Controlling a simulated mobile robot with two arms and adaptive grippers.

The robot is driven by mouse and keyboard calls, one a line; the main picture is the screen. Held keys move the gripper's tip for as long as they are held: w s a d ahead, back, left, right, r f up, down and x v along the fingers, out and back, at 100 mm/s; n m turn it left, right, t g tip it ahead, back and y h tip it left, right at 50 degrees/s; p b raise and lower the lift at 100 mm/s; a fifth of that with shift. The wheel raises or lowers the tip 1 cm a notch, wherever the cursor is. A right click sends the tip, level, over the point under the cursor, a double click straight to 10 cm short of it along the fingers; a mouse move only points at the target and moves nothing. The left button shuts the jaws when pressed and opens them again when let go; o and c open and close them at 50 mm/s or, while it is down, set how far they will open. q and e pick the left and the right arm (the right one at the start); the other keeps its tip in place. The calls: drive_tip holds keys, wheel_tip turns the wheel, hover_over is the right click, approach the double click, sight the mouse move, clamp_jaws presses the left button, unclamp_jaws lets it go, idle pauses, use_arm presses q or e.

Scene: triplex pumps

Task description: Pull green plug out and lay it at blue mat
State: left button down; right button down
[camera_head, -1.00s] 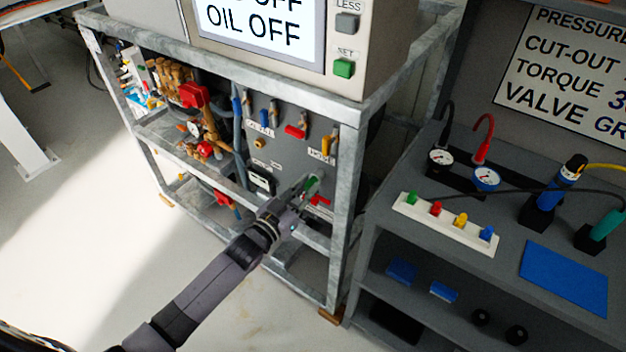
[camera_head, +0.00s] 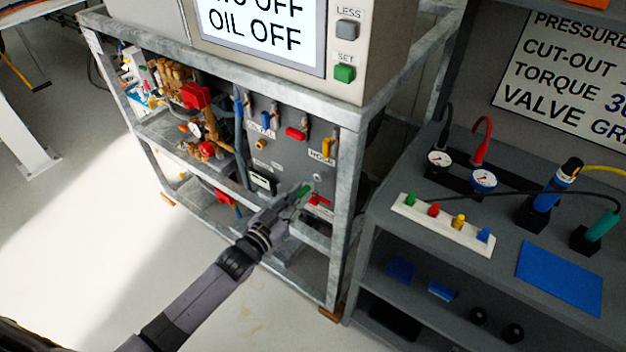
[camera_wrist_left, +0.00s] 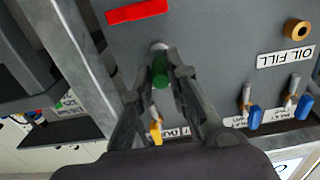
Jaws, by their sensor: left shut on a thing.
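The green plug (camera_head: 303,189) is between the fingers of my left gripper (camera_head: 300,196), which is shut on it in front of the grey panel. A pale round port (camera_head: 317,177) shows bare on the panel just beyond the plug. In the left wrist view the green plug (camera_wrist_left: 160,72) sits between the fingertips, with the pale port (camera_wrist_left: 159,47) behind it. The blue mat (camera_head: 560,278) lies flat and empty on the grey bench top at the right. My right gripper is in neither view.
A metal frame post (camera_head: 346,220) stands between the panel and the bench. A white strip (camera_head: 440,227) with coloured pegs, gauges (camera_head: 484,180) and a blue tool (camera_head: 548,200) stand on the bench behind the mat. Red (camera_head: 320,201) and yellow handles are near the gripper.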

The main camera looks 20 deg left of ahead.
sight(299, 197)
use_arm(q)
drive_tip(key=shift+p+v, duration=1)
drive_tip(key=shift+v, duration=1.1)
